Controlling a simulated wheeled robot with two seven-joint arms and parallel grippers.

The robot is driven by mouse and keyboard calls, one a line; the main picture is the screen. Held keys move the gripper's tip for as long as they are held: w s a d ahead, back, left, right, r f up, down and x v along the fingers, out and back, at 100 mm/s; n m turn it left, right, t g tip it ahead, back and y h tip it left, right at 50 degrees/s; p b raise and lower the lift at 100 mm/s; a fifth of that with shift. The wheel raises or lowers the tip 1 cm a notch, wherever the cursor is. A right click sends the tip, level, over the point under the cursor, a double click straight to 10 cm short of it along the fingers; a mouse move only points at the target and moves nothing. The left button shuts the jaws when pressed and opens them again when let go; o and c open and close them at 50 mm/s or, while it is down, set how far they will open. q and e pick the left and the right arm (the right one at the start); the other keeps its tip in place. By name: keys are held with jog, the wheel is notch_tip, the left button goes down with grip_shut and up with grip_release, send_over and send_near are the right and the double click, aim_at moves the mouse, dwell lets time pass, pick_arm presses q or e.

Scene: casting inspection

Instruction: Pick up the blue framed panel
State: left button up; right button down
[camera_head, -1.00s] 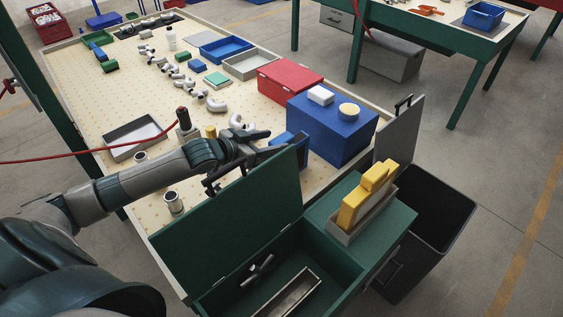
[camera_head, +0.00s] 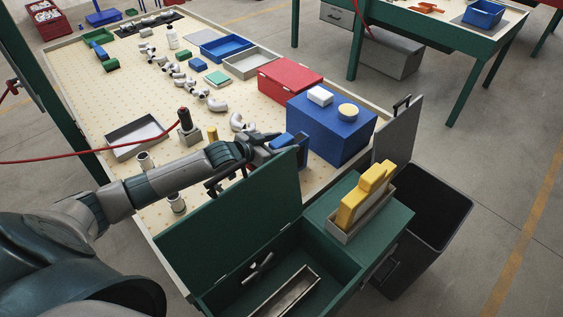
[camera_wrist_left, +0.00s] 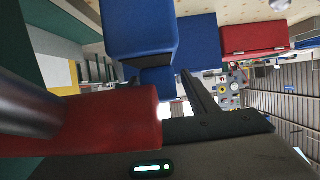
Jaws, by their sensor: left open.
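The blue framed panel (camera_head: 283,140) seems to be the small blue piece beside the large blue box, partly hidden by my left arm. In the left wrist view a blue block (camera_wrist_left: 140,38) fills the upper middle, close to the camera; it looks like the same piece. My left gripper (camera_head: 268,148) is open, right at the panel in the head view. In the left wrist view a dark finger (camera_wrist_left: 197,95) stands just right of and below the block. I cannot tell whether it touches. My right gripper is not in view.
The large blue box (camera_head: 332,125) stands just right of the gripper, with a red case (camera_head: 290,80) behind it. The raised green lid (camera_head: 232,230) of a toolbox stands in front of my arm. A grey tray (camera_head: 137,138) and several pipe fittings lie on the pegboard table.

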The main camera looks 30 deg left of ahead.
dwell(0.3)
pick_arm(q)
grip_shut()
jog(key=shift+r, duration=0.1)
jog(key=shift+r, duration=0.8)
notch_tip(320, 180, up, 26)
jog(key=b, duration=0.6)
jog(key=shift+r, duration=0.2)
